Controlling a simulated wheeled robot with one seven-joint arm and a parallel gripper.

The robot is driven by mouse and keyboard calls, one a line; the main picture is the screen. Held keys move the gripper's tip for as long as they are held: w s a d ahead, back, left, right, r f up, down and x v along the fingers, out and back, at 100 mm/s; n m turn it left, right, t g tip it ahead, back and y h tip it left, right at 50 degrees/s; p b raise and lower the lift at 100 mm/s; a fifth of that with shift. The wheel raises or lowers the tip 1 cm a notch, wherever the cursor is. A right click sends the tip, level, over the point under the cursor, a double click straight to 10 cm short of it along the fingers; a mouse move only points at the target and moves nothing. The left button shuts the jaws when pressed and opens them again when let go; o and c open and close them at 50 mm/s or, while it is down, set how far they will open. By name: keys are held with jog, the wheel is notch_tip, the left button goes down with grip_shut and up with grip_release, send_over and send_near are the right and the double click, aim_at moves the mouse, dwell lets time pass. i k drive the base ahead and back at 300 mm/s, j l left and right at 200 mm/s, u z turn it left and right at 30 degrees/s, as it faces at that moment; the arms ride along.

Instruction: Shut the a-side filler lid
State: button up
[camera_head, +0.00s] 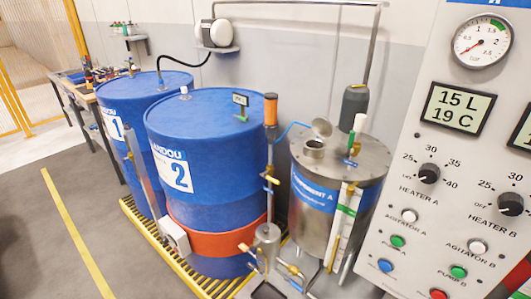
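The a-side filler lid (322,127) is a small round metal disc. It stands raised and tilted at the back right of a short filler neck (315,149), whose mouth shows open. The neck is on the left part of the flat top of a steel tank (312,234) with a blue band reading "...ponent A". My gripper is not in view.
Blue drums 1 (117,160) and 2 (207,120) stand left of the tank on a yellow grating (170,250). A beacon post (270,110) and a motor (355,105) rise near the filler. A control panel (450,200) fills the right. Grey floor is clear at left.

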aim_at(322, 127)
jog(key=i+j+z, duration=0.25)
jog(key=j, duration=0.15)
jog(key=j+z, duration=0.25)
jog(key=j, duration=0.15)
jog(key=i+j+z, duration=0.1)
jog(key=j+z, duration=0.15)
jog(key=j, duration=0.15)
